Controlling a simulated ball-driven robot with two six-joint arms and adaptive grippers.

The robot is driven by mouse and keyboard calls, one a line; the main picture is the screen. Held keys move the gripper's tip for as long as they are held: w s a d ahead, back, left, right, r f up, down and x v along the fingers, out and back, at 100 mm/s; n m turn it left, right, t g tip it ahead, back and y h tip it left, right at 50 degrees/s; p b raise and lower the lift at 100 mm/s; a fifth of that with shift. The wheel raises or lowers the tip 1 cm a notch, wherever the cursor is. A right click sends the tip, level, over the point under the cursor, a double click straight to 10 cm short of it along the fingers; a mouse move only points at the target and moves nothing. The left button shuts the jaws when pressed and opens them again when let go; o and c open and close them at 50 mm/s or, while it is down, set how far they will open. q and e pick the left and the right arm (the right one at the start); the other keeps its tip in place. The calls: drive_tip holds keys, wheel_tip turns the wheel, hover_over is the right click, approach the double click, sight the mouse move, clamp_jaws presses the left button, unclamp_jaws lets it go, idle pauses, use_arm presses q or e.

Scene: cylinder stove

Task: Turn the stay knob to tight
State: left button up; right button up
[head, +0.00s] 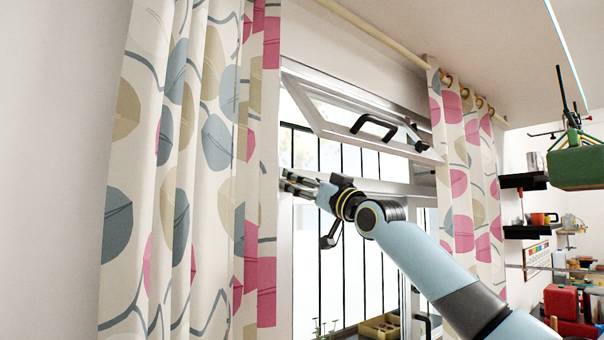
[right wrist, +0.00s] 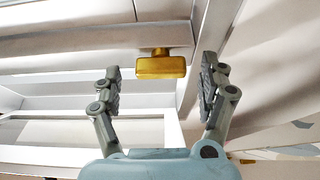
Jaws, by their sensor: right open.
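The stay knob (right wrist: 161,66) is a small brass block on a short neck, fixed to a pale frame bar. It shows in the right wrist view, with its long side running across the picture. My right gripper (right wrist: 161,72) is open, with one finger left of the knob and one right. Clear gaps show on both sides, and I see no contact. In the head view my right gripper (head: 289,182) reaches left below the tilted window sash (head: 335,128), close to the left curtain's edge. The knob cannot be made out there. My left gripper is not in view.
The left curtain (head: 190,150) hangs close to my right fingertips. A right curtain (head: 462,150) hangs beyond my arm. The sash carries a black handle (head: 374,124). Dark bars stand behind the window opening. A green lamp (head: 577,167) hangs at the far right, above a cluttered area.

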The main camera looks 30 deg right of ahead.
drive_tip(key=shift+w+a+r, duration=0.1)
drive_tip(key=shift+w+r, duration=0.15)
drive_tip(key=shift+w, duration=0.35)
